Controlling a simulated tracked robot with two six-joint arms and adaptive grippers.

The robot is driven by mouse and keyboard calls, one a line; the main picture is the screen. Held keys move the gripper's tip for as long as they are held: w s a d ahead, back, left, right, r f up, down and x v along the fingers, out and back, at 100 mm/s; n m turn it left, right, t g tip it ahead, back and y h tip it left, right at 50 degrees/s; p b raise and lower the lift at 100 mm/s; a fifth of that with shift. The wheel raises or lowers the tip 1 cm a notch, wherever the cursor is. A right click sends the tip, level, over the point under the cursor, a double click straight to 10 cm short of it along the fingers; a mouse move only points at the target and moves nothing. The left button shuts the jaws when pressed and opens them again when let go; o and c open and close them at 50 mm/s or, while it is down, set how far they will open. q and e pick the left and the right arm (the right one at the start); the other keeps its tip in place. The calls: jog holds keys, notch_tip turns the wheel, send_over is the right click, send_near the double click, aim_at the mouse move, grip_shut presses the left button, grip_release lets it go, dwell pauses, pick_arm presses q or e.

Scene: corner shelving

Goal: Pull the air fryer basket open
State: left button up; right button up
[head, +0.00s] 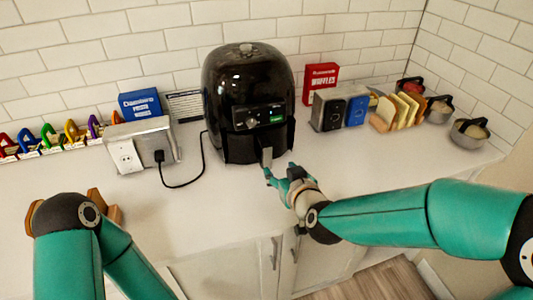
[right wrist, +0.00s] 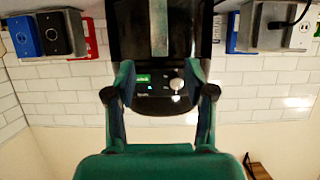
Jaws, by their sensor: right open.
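The black air fryer (head: 247,90) stands upright on the white counter against the tiled wall, with its basket handle (head: 266,156) low on its front. The basket looks shut. My right gripper (head: 279,173) is open just in front of the handle. In the right wrist view, which is upside down, the handle (right wrist: 160,32) shows as a grey strip at the top, in line with the gap between the open fingers of my right gripper (right wrist: 160,70). I cannot tell whether they touch it. My left arm shows at the lower left, but its gripper is out of view.
A socket box (head: 141,146) with a black cord stands left of the fryer. A switch box (head: 340,108), a rack of bread-like slices (head: 397,110) and metal pots (head: 468,134) stand to the right. The counter in front of the fryer (head: 215,200) is clear.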

aim_at(267, 157)
jog(key=p+x, duration=0.3)
jog(key=x, duration=1)
jog(key=shift+f, duration=0.2)
grip_shut()
